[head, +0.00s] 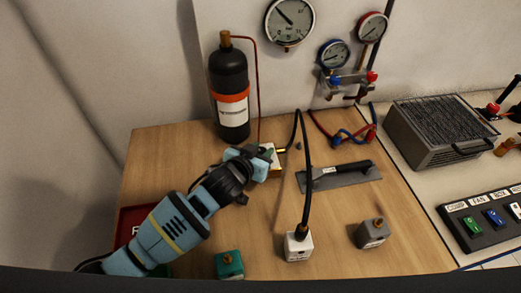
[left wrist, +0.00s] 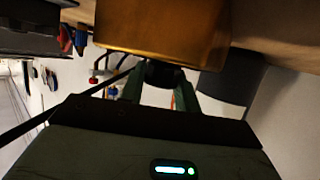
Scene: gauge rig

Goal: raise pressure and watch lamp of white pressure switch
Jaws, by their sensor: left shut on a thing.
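The white pressure switch (head: 298,247) stands near the front of the wooden table, with a black hose (head: 307,180) on its top. I cannot make out a lit lamp on it. The hose runs back to a brass block (head: 274,161). My left gripper (head: 262,162) reaches in from the left and is shut on a dark knob (left wrist: 163,74) at the brass block, which fills the top of the left wrist view (left wrist: 165,30). The fingers partly hide the knob. A large round gauge (head: 289,20) hangs on the wall; its needle points up and left. My right gripper is out of view.
A black bottle (head: 231,95) stands behind my left arm. A teal switch (head: 229,264) and a grey switch (head: 373,233) flank the white one. A flat tool (head: 340,176) lies behind. A manifold (head: 347,78), a grey box (head: 438,130) and a button panel (head: 488,217) are to the right.

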